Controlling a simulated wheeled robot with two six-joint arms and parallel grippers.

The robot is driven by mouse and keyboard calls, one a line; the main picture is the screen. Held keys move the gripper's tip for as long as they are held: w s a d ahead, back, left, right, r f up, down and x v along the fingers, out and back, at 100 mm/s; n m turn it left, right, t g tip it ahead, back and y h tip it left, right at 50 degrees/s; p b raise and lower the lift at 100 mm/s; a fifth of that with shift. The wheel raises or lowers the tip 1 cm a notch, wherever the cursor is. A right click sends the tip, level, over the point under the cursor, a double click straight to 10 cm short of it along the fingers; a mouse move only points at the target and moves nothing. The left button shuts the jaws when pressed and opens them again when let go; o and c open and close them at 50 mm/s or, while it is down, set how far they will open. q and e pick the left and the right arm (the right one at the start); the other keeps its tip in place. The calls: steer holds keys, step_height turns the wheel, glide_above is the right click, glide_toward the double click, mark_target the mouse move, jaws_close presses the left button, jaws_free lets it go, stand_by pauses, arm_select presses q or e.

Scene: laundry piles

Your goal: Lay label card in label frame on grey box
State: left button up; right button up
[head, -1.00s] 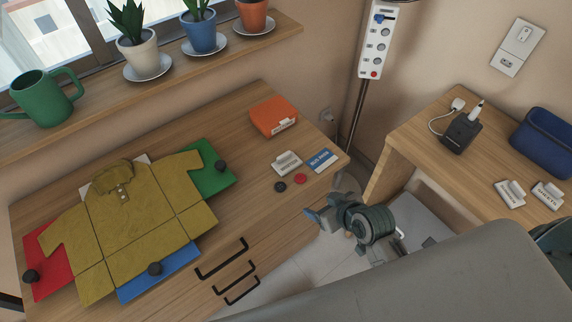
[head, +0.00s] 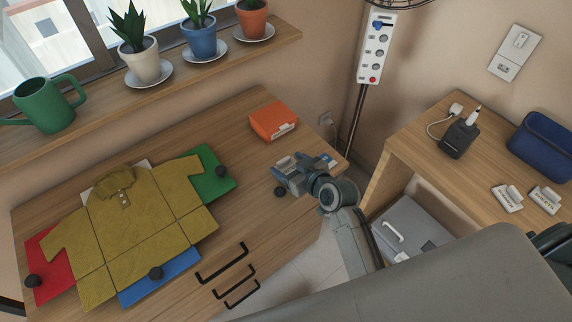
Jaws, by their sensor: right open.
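My right gripper (head: 284,174) is open over the right end of the left table, above the small cards there. A white label card (head: 283,161) shows only in part beside the gripper. Two more white cards with raised tabs, one (head: 508,198) left of the other (head: 545,199), lie on the right table. A grey box (head: 403,222) with a white handle stands low between the tables. A small pale patch on its front may be the label frame; I cannot tell. My left gripper is out of view.
An orange box (head: 273,121) sits behind the gripper. A charger (head: 460,137) and blue pouch (head: 543,139) are on the right table.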

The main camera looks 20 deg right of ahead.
mark_target(285, 161)
steer(key=x, duration=0.3)
steer(key=shift+w+f, duration=0.1)
steer(key=shift+c, duration=0.3)
steer(key=c, duration=1)
